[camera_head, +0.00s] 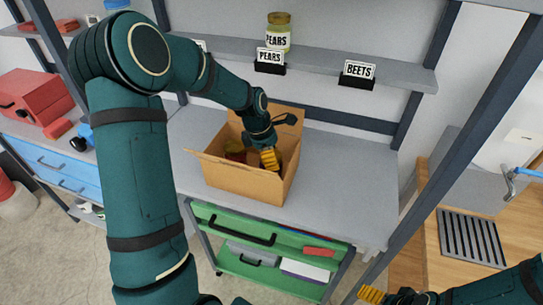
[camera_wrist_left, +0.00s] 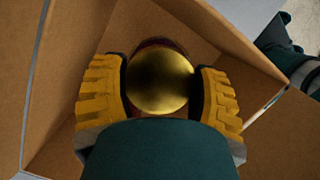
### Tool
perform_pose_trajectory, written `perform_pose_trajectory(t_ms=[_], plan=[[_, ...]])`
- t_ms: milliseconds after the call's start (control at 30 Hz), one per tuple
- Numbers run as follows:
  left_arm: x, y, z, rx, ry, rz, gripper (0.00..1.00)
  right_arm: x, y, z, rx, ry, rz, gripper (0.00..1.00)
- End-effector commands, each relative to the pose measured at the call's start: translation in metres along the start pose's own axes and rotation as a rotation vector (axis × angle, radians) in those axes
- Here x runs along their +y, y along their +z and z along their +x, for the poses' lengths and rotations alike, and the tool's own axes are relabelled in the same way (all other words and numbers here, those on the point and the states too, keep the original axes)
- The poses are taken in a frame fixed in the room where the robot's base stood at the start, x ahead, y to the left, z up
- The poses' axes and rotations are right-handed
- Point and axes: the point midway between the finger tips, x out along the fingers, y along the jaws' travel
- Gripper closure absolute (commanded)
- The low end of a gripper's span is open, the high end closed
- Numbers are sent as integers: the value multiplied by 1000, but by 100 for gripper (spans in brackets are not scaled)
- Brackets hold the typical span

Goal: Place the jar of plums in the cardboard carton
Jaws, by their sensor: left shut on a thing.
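The open cardboard carton (camera_head: 245,187) stands on the grey workbench, its flaps spread. My left gripper (camera_head: 269,158) reaches down into it. In the left wrist view its yellow-padded fingers (camera_wrist_left: 160,95) are shut on a jar with a round gold lid (camera_wrist_left: 160,80). The jar is inside the carton walls (camera_wrist_left: 75,50); its label is hidden, and I cannot tell whether it touches the carton floor. A dark reddish thing (camera_head: 236,154) shows inside the carton, left of the gripper. My right gripper (camera_head: 372,295) is at the bottom right, only partly in view, away from the carton.
A jar of pears (camera_head: 278,33) stands on the shelf above, behind a PEARS sign (camera_head: 270,58). A BEETS sign (camera_head: 357,72) stands to its right with no jar behind it. A red toolbox (camera_head: 36,96) is at the left. The bench right of the carton is clear (camera_head: 345,185).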

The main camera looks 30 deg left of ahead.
Motion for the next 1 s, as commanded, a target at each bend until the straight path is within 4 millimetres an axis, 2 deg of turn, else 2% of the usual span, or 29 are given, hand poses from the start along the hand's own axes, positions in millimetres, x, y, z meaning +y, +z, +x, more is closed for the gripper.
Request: perform_pose_trajectory(t_ms=[200, 233, 300, 567, 700, 867, 1000], plan=[[0, 0, 2, -1, 1, 1, 80, 1, 1, 2, -1, 0, 0, 11], [0, 0, 2, 0, 0, 0, 24, 0, 1, 1, -1, 0, 0, 11], [0, 0, 2, 0, 0, 0, 6, 0, 0, 1, -1, 0, 0, 11], [0, 0, 2, 0, 0, 0, 6, 0, 0, 1, -1, 0, 0, 11], [0, 1, -5, 0, 2, 0, 6, 0, 0, -1, 1, 0, 0, 11], [1, 1, -29, -1, 4, 0, 6, -2, -2, -4, 4, 0, 1, 11], [1, 1, -60, -2, 6, 0, 6, -3, -4, -8, 8, 1, 2, 11]])
